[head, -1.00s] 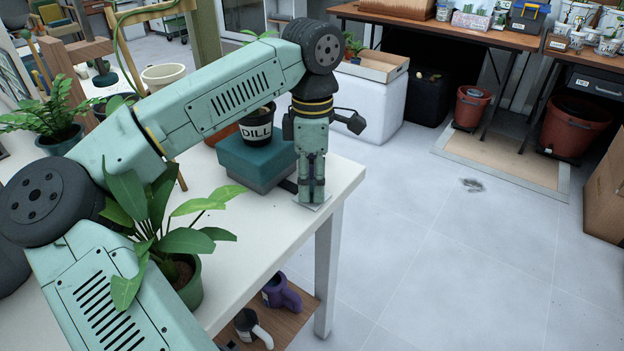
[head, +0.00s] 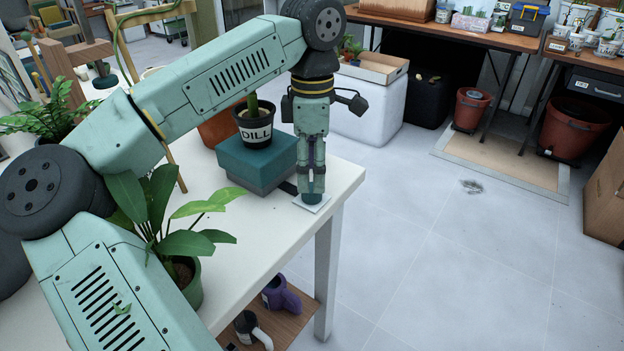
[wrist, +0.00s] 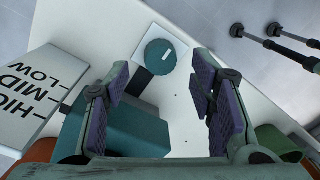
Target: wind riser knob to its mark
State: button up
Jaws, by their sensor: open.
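The riser knob (wrist: 160,57) is a round teal dial on a pale square plate. A short white line on its face points to the upper right in the wrist view. In the head view the knob (head: 313,196) is at the table corner, under my gripper (head: 312,166). My gripper (wrist: 160,72) is open and empty, its purple-padded fingers apart and above the knob. A grey gauge reading LOW, MID, HIGH (wrist: 32,95) shows at left in the wrist view.
A leafy plant in a green pot (head: 187,283) stands at the table's front edge, close to my arm. The white tabletop (head: 262,235) is bare between that plant and the knob. Open floor (head: 440,250) lies to the right.

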aim_at(312, 185)
notch_tip(312, 185, up, 9)
jog(key=shift+w+f, duration=0.2)
dwell(0.3)
